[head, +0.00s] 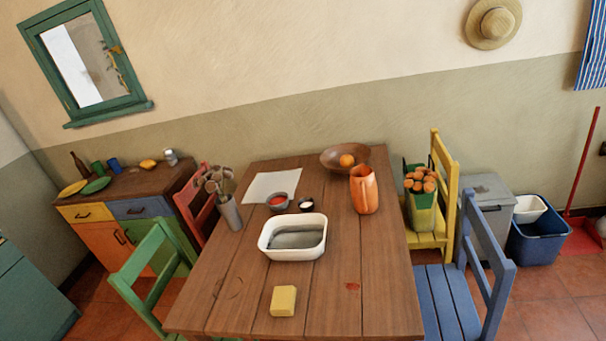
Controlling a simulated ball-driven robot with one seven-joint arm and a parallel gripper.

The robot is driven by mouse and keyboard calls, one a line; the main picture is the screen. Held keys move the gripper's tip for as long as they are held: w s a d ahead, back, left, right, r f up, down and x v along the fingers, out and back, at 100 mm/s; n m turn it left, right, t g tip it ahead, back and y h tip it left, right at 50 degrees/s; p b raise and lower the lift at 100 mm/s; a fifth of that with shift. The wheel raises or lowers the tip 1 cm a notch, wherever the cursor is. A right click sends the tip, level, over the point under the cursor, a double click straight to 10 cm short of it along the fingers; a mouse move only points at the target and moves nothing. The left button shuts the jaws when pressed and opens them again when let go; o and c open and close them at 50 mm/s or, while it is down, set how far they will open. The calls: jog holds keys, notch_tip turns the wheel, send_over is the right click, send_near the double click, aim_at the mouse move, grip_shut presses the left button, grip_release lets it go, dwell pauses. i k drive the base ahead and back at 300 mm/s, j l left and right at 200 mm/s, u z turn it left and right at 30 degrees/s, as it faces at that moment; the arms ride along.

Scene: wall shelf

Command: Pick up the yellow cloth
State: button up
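A small yellow folded piece (284,301), which looks like the yellow cloth, lies flat near the front edge of the wooden table (330,290). It could also pass for a sponge; its texture is too small to tell. Nothing touches it and the wood around it is bare. My gripper does not show in the head view.
Behind the yellow piece stands a white basin (293,252) with greyish content. An orange pitcher (364,190), small bowls (277,201) and a vase (230,212) stand farther back. A green chair (150,265) and a blue chair (450,300) flank the table.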

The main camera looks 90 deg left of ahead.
aim_at(283, 300)
jog(key=u, duration=2.45)
